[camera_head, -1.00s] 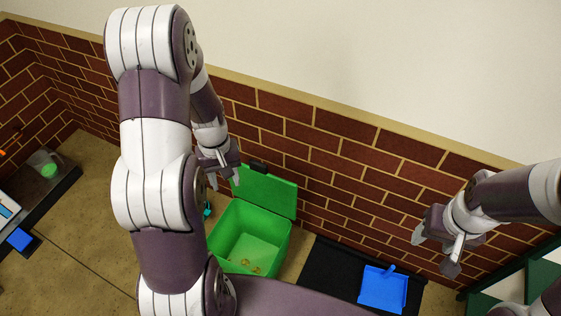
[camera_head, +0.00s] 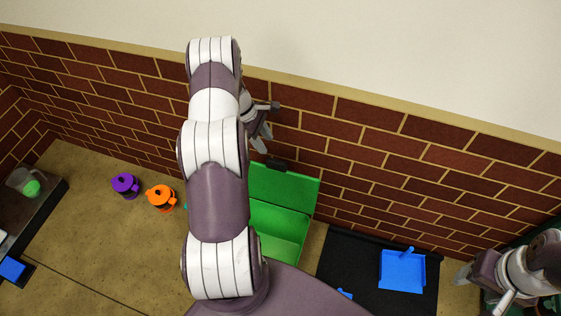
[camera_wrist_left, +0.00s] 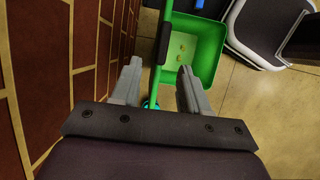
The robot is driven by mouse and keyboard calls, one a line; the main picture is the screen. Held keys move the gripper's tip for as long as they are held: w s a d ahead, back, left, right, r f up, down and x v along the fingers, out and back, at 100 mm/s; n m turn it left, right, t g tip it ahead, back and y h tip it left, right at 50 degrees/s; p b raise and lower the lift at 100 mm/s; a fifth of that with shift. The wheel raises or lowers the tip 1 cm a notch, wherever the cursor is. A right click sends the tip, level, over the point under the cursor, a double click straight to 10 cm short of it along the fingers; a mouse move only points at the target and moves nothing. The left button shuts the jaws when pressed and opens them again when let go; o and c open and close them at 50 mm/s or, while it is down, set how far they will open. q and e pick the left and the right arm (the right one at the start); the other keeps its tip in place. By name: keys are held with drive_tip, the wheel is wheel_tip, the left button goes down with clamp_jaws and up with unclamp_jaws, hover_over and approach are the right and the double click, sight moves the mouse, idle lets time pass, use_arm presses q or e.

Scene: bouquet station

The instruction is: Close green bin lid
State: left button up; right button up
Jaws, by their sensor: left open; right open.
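The green bin (camera_head: 278,250) stands on the counter by the brick wall, partly hidden behind my left arm in the head view. Its lid (camera_head: 285,190) is open and stands up near the wall, with a dark handle (camera_head: 278,165) at its top edge. My left gripper (camera_head: 266,122) is open, above and beside the lid's handle end. In the left wrist view the lid (camera_wrist_left: 163,45) is seen edge-on between the open fingers, and small yellowish bits lie in the bin (camera_wrist_left: 193,50). My right gripper (camera_head: 478,290) is open at the lower right, far from the bin.
A black mat (camera_head: 345,262) with a blue dustpan (camera_head: 402,271) lies right of the bin. Purple (camera_head: 125,185) and orange (camera_head: 161,197) lidded pots stand to its left. The brick wall (camera_head: 370,150) runs close behind.

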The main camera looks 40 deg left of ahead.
sight(275, 160)
use_arm(q)
drive_tip(key=x, duration=0.9)
drive_tip(key=shift+s+d+f, duration=0.15)
drive_tip(key=shift+d+f, duration=0.05)
drive_tip(key=shift+f, duration=0.15)
drive_tip(key=shift+d+f, duration=0.2)
drive_tip(key=shift+f, duration=0.4)
clamp_jaws()
